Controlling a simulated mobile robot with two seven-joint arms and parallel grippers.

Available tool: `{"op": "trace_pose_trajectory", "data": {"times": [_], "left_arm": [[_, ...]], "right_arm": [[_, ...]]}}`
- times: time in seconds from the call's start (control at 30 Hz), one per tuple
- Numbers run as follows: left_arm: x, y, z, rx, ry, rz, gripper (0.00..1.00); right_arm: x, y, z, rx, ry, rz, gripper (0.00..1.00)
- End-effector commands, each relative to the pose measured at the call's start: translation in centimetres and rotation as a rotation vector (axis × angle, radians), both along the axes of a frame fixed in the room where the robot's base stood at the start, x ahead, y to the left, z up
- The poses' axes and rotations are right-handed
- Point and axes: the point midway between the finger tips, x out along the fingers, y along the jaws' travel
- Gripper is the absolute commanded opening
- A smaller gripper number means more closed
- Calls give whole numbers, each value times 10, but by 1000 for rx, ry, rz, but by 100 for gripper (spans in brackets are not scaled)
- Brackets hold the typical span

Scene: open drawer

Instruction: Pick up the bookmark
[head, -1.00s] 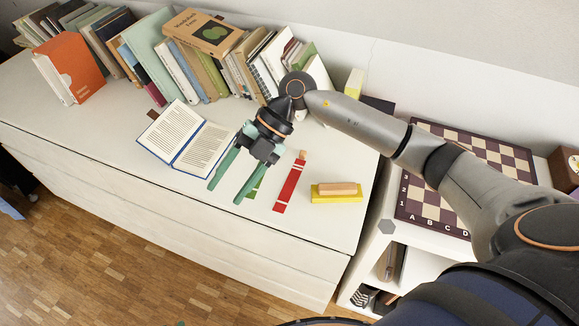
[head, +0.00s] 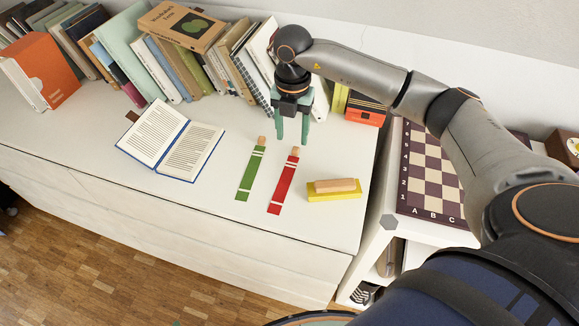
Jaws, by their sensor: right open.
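Two bookmarks lie flat on the white cabinet top, side by side. The green bookmark (head: 250,175) with white stripes is on the left, and the red bookmark (head: 283,184) with white stripes is on the right. Each has a small tan tab at its far end. My right gripper (head: 292,140) is open and empty. It points down with its teal fingers just beyond the far ends of the bookmarks, nearest the red one's tab, and does not appear to touch either. My left gripper is not in view.
An open book (head: 192,150) lies left of the bookmarks. A yellow block with a wooden piece on it (head: 334,194) lies to the right. A row of books (head: 170,65) lines the back. A chessboard (head: 430,175) rests on a lower unit at right. The front surface is clear.

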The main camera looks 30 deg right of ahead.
Motion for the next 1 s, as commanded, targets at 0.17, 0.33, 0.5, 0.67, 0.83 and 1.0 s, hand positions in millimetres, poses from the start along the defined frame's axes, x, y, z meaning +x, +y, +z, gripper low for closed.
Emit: {"op": "trace_pose_trajectory", "data": {"times": [0.17, 0.33, 0.5, 0.67, 0.83, 1.0], "left_arm": [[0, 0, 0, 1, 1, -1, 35], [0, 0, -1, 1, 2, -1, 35], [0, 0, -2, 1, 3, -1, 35], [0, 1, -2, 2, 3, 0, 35], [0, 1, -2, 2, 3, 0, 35], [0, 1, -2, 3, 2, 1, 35]], "right_arm": [[-1, -8, -24, -1, 6, -3, 56], [-1, -9, -46, 1, 3, -1, 56], [0, -9, -51, 1, 1, 0, 56], [0, -9, -51, 1, 1, 0, 53], [0, -9, -51, 1, 1, 1, 34], [0, -9, -50, 1, 1, 1, 15]]}}
